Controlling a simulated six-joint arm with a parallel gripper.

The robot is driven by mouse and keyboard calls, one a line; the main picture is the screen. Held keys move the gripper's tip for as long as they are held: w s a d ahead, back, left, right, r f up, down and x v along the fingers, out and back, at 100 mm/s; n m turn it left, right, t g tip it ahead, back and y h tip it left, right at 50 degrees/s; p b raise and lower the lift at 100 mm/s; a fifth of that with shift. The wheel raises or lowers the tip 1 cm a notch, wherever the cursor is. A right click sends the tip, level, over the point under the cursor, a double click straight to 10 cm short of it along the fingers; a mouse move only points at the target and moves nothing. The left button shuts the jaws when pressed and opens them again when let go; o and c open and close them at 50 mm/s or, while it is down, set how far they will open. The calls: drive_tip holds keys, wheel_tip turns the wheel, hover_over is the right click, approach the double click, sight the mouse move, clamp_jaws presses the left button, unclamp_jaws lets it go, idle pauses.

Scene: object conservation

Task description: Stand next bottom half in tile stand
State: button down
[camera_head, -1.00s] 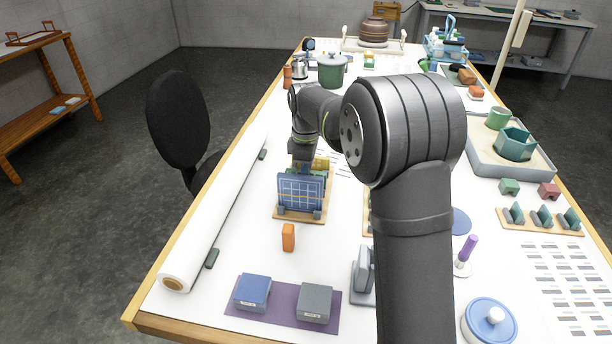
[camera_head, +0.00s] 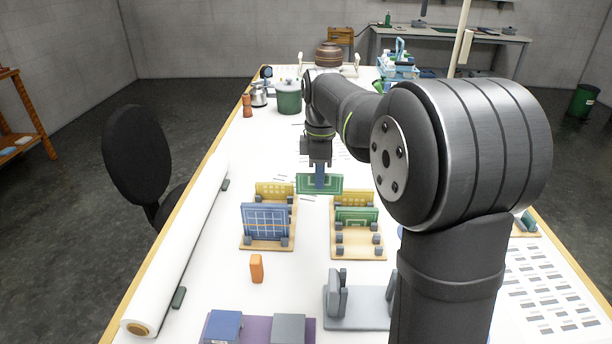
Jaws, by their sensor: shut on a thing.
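My gripper (camera_head: 320,179) is shut on a green tile piece (camera_head: 335,184) with a pale pattern. It holds the piece upright in the air, behind and between two wooden tile stands. The left stand (camera_head: 252,243) holds a yellow tile piece (camera_head: 274,188) at the back and a blue tile piece (camera_head: 265,221) at the front. The right stand (camera_head: 357,252) holds a yellow piece (camera_head: 354,197) at the back and a green piece (camera_head: 357,215) ahead of it. Its front grey posts hold no tile. The lower edge of the held piece is clear of both stands.
A grey holder (camera_head: 352,315) is in front of the right stand. A paper roll (camera_head: 180,250) lies along the left edge. A green pot (camera_head: 289,98) is farther back. My arm hides much of the right side.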

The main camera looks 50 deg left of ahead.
drive_tip(key=s+d+f, duration=0.1)
drive_tip(key=s+d, duration=0.3)
drive_tip(key=d, duration=0.7)
drive_tip(key=s+d+f, duration=0.1)
drive_tip(key=s+d, duration=0.4)
drive_tip(key=d, duration=0.7)
drive_tip(key=shift+f, duration=3.45)
drive_tip(key=shift+f, duration=1.05)
drive_tip(key=c, duration=1.3)
unclamp_jaws()
wheel_tip(320, 180, up, 18)
drive_tip(key=shift+f, duration=0.25)
drive_tip(key=shift+o, duration=0.3)
